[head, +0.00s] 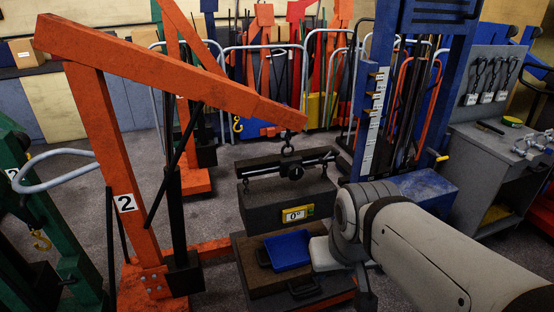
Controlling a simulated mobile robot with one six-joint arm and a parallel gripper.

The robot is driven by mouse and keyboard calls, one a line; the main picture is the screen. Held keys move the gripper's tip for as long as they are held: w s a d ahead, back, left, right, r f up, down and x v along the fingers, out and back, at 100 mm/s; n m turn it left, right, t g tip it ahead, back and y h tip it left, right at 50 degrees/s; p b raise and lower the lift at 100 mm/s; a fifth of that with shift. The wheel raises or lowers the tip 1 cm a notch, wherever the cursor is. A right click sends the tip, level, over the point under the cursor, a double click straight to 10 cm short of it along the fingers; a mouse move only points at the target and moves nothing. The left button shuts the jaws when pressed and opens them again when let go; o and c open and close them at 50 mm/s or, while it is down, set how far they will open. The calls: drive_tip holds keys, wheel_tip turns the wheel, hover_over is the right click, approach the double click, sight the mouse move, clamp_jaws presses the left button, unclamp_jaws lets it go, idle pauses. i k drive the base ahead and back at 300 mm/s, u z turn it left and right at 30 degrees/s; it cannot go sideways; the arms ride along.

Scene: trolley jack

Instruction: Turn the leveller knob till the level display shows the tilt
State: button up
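Below hangs a dark grey block (262,212) that looks roughly level. The level display (294,214) is on its front face, a small yellow-framed panel that seems to read 0 degrees. My pale arm reaches in from the lower right, its wrist just right of the block.
A blue mast with a white scale (373,120) stands behind my arm. A grey bench (490,165) is at right, a green crane (50,215) at left. Open floor lies behind the orange crane.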

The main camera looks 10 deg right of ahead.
sight(294, 172)
drive_tip(key=u, duration=0.35)
drive_tip(key=i, duration=1.25)
drive_tip(key=z, duration=0.35)
